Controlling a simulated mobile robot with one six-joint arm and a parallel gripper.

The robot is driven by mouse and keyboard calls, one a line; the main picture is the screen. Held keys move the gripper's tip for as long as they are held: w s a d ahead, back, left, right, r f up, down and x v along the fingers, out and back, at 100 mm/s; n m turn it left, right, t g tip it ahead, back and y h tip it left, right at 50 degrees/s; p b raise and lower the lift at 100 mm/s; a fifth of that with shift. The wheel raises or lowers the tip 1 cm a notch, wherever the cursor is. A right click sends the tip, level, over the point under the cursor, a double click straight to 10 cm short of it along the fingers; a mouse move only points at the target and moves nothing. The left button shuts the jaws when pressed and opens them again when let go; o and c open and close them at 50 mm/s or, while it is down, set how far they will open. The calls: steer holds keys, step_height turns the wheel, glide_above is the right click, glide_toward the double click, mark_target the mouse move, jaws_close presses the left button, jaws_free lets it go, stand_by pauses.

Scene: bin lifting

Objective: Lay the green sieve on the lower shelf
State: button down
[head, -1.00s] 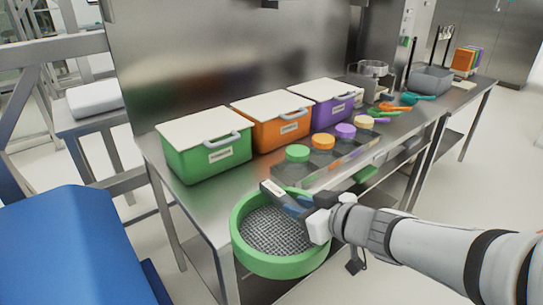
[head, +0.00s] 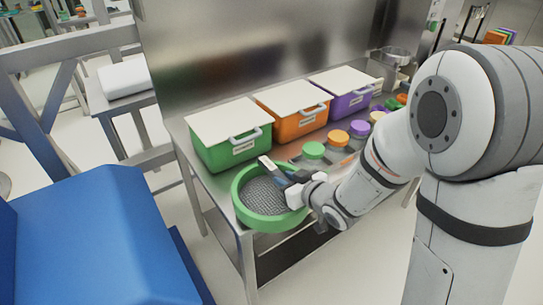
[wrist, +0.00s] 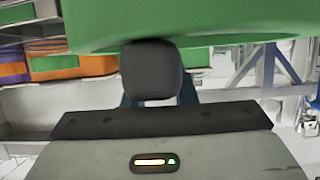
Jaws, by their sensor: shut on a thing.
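The green sieve (head: 262,222) is a round green ring with a grey mesh, near the front left corner of the steel table in the head view. My gripper (head: 284,183) is shut on its rim at the right side. In the wrist view the green rim (wrist: 200,22) fills the top of the picture, with a dark finger pad of my gripper (wrist: 152,70) against it. The sieve looks roughly level; I cannot tell whether it touches the table.
Green (head: 230,150), orange (head: 298,125) and purple (head: 345,104) lidded bins line the back of the tabletop. Several coloured-lid jars, such as the green-lid one (head: 313,150), stand in front. A blue block-shaped object (head: 85,240) is at the lower left, with clear floor between.

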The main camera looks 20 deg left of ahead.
mark_target(275, 171)
steer(key=w+a, duration=0.2)
steer(key=a, duration=0.1)
steer(key=shift+w+a, duration=0.15)
steer(key=shift+w, duration=0.2)
steer(key=p+x, duration=0.1)
steer(key=x, duration=0.2)
steer(key=shift+w+a+r, duration=0.1)
steer(key=shift+w+a, duration=0.1)
steer(key=shift+f, duration=0.3)
steer(key=shift+f, duration=0.1)
steer(key=shift+f, duration=0.15)
steer(key=c, duration=1.2)
jaws_free()
steer(key=shift+s, duration=0.1)
steer(key=shift+o, duration=0.2)
